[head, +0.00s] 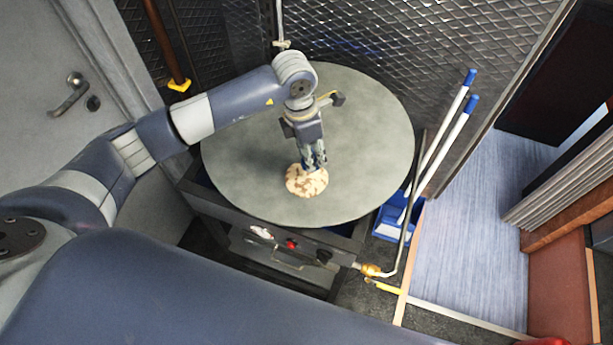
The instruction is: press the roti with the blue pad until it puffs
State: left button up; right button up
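The roti (306,182) is a pale round flatbread with brown patches. It lies on the large round grey griddle (375,130), near its front middle. My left gripper (315,166) points down over the roti, its tips at the roti's upper right edge and seeming to touch it. The fingers look close together, with dark blue-grey parts between or on them. I cannot make out a separate blue pad; the gripper may hide it. My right gripper is not in view.
The griddle sits on a dark metal stove (290,250) with a red knob.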

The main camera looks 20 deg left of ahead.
aim_at(304, 163)
pick_arm(q)
jog(key=shift+f, duration=0.1)
jog(key=f+b, duration=0.1)
jog(key=a+f+b, duration=0.1)
jog(key=f+b, duration=0.1)
jog(key=a+f+b, duration=0.1)
jog(key=f+b, duration=0.1)
jog(key=shift+a+f+b, duration=0.2)
jog(key=shift+f+b, duration=0.2)
jog(key=shift+b, duration=0.15)
dwell(0.6)
jog(key=shift+f+b, duration=0.45)
jog(key=shift+b, duration=0.05)
dwell(0.4)
jog(key=shift+s+f+b, duration=0.15)
jog(key=shift+b, duration=0.15)
dwell(1.5)
notch_tip(304, 163, up, 2)
jog(key=shift+p, duration=0.55)
jog(key=shift+r+p, duration=1.2)
jog(key=shift+r, duration=1.4)
